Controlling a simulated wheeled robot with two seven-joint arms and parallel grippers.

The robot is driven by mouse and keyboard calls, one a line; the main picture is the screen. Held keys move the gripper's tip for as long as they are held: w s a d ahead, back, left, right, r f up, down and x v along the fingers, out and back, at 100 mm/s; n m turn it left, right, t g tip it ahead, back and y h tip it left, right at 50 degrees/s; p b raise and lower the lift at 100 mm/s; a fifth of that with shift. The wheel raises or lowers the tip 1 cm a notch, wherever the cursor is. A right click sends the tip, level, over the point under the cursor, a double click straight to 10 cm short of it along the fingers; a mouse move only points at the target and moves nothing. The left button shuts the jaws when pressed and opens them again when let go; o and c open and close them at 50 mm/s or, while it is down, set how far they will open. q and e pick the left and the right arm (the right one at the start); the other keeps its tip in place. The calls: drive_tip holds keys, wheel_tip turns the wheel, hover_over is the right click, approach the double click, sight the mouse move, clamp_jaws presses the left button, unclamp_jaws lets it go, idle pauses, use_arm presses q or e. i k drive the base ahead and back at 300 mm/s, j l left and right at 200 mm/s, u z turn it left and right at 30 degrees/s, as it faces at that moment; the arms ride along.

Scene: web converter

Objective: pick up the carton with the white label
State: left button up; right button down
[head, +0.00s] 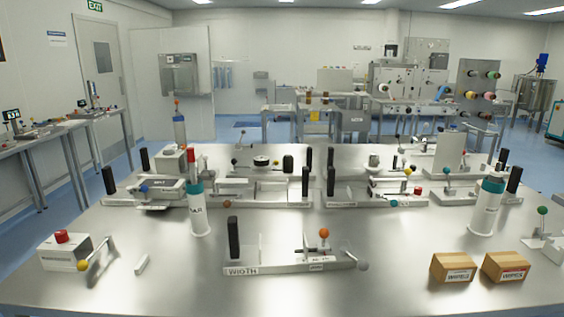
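Two small brown cartons stand side by side near the front right of the steel table, a narrow gap between them. The left carton (452,262) has a white label with dark lettering low on its front. Neither of my grippers is in view, and nothing touches the cartons.
The steel table (180,285) fills the foreground. A white fixture marked WIDTH (285,267) lies left of the cartons. A white bottle with a teal collar (486,210) stands behind them. A bottle (199,212) and a red-knobbed box (62,252) stand left. Several fixtures line the back.

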sight(449, 267)
drive_tip(key=i+l+z, duration=0.15)
drive_tip(key=i+l, duration=0.6)
